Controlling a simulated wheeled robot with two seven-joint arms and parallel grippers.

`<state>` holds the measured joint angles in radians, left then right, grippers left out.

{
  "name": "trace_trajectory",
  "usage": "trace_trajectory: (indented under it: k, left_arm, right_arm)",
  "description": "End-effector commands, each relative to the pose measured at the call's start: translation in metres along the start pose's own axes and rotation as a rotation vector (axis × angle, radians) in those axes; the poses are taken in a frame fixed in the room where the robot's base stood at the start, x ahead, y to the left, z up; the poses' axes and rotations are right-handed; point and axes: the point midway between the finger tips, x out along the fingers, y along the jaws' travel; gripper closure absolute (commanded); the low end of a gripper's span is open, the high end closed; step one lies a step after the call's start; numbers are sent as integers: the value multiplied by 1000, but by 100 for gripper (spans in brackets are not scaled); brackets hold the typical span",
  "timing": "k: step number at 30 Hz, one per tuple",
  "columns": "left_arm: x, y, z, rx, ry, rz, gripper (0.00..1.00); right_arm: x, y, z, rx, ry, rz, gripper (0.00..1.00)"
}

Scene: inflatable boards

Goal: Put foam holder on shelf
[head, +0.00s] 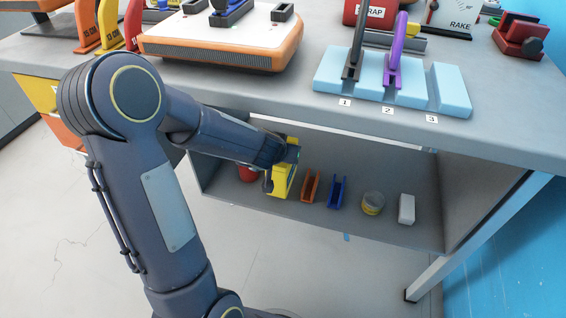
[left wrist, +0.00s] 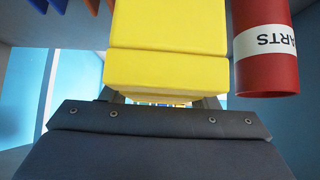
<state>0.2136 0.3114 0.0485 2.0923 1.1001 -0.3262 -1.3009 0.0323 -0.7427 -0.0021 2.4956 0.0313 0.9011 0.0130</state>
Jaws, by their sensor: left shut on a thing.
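A yellow block-like holder (head: 281,182) is upright in the open shelf under the bench. My left gripper (head: 287,153) reaches into the shelf at the top of it and is shut on it. In the left wrist view the yellow holder (left wrist: 168,45) fills the middle, between the fingers of my left gripper (left wrist: 160,100). Whether its base touches the shelf floor is hard to tell. The shelf (head: 405,232) has a grey floor. A light blue foam block (head: 450,92) with numbered slots stands on the bench top, with a black and a purple tool in it. My right gripper is not in view.
A red can (head: 247,173), labelled PARTS in the left wrist view (left wrist: 265,50), stands close beside the yellow holder. To its right are an orange holder (head: 311,186), a blue holder (head: 337,191), a tin (head: 373,203) and a white block (head: 406,209). The bench edge overhangs the shelf.

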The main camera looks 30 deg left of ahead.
Motion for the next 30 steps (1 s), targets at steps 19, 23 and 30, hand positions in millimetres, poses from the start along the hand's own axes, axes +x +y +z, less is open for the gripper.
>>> trace_trajectory:
  k: [19,23,30]
  left_arm:
    - [20,0,22,0,-1,0,34]
    - [20,0,22,-1,-1,-1,24]
    - [19,0,21,-1,-1,-1,24]
  right_arm:
    - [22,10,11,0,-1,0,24]
    - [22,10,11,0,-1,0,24]
    - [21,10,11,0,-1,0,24]
